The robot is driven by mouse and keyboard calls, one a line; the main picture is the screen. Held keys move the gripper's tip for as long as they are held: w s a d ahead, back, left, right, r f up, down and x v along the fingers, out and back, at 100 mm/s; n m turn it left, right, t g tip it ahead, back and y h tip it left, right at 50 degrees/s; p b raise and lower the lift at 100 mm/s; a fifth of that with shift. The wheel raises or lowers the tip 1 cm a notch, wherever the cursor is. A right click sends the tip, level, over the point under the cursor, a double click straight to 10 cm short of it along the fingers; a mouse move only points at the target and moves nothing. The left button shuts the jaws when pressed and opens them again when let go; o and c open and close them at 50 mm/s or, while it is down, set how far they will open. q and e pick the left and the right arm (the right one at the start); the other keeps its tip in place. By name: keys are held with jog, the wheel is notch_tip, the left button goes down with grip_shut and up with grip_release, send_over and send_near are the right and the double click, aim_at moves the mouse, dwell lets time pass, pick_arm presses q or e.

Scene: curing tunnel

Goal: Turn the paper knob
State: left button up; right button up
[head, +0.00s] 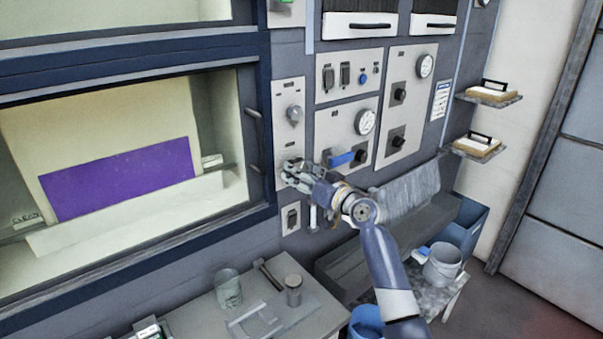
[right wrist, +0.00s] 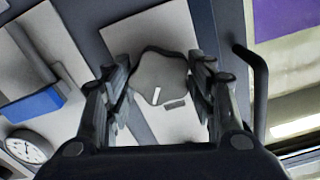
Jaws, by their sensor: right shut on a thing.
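The paper knob (right wrist: 160,76) is a grey, lobed knob with a white pointer mark, on a light panel in the right wrist view. The pointer slants slightly in that view. My right gripper (right wrist: 160,85) has one finger on each side of the knob and is shut on it. In the head view, my right gripper (head: 291,172) is at the lower part of the narrow panel (head: 288,92) and hides the knob there. My left gripper is not in view.
A blue lever (head: 343,159) and a dial gauge (head: 364,122) are right of my right gripper. A window with handles (head: 253,113) is to the left. Below is a bench (head: 318,318) with a glass (head: 229,288) and a metal cup (head: 293,290).

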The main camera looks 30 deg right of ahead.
jog(key=shift+m+p, duration=0.95)
jog(key=shift+m, duration=2.55)
jog(key=o, duration=1.1)
jog(key=shift+w+a, duration=0.1)
jog(key=shift+c, duration=0.2)
jog(key=s+d, duration=0.1)
jog(key=s, duration=1.1)
